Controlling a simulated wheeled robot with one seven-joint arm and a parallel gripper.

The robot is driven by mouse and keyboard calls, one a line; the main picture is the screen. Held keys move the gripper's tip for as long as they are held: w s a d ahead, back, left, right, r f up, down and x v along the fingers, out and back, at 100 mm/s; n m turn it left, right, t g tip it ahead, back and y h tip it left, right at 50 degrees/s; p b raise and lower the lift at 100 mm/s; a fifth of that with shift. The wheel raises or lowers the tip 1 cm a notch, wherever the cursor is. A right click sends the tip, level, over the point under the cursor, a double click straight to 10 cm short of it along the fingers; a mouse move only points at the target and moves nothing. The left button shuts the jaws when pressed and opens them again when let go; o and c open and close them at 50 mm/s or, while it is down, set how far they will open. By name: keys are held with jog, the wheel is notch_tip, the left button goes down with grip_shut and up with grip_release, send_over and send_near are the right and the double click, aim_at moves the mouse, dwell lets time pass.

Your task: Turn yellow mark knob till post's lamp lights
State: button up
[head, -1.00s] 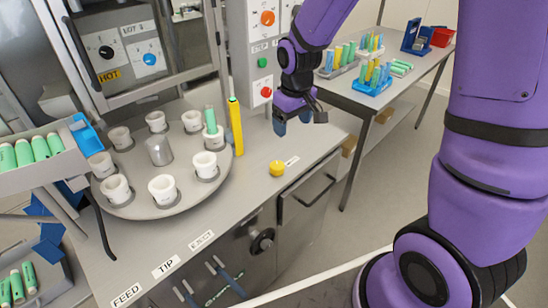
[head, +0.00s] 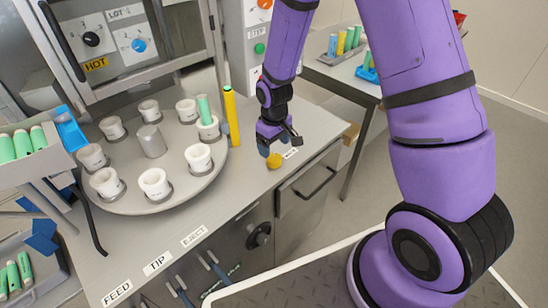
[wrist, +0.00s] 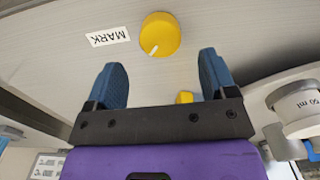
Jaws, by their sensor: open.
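The yellow mark knob (head: 274,161) sits on the grey counter near its front edge, beside a white label. In the wrist view the knob (wrist: 160,35) shows a white pointer line, next to the MARK label (wrist: 108,37). My gripper (head: 277,148) is just above and behind the knob, apart from it. Its two blue fingers (wrist: 163,80) are open and empty, with the knob beyond their tips. The yellow post (head: 231,117) stands upright at the turntable's right edge.
A round turntable (head: 215,158) with several white cups and a metal cylinder fills the left of the counter. One cup holds a green tube (head: 204,108). A control panel (head: 258,30) stands behind. The counter right of the knob is clear.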

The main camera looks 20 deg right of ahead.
aim_at(274, 158)
jog(key=shift+f, duration=3)
